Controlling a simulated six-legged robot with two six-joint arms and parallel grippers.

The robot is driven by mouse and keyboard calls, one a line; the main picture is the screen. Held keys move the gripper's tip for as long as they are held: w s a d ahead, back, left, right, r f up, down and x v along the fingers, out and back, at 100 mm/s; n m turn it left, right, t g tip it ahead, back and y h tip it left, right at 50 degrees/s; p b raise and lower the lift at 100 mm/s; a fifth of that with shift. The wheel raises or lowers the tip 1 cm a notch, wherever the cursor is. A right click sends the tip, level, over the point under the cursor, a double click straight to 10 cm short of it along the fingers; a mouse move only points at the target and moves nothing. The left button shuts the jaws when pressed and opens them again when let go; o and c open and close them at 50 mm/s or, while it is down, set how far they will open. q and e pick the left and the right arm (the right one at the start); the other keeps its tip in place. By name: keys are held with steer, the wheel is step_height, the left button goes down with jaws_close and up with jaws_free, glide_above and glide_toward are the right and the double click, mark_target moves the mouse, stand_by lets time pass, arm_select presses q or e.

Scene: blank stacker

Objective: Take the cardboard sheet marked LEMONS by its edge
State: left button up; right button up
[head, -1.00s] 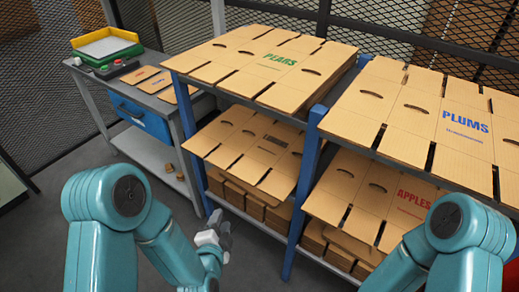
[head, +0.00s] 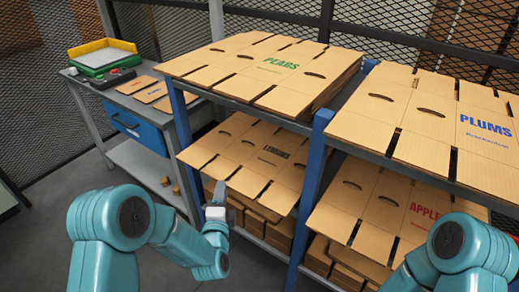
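The cardboard sheet marked LEMONS (head: 232,155) lies flat on top of a stack on the lower left shelf, under the PEARS sheets.
PEARS sheets (head: 250,66) lie on the upper left shelf, close above. PLUMS sheets (head: 420,115) and APPLES sheets (head: 350,200) fill the right bay. A blue post (head: 312,165) stands right of the LEMONS stack. A grey bench (head: 95,80) with a tray is at left.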

mark_target(224, 179)
arm_select(q)
steer(key=w, duration=0.6)
steer(key=shift+f, duration=0.1)
jaws_close()
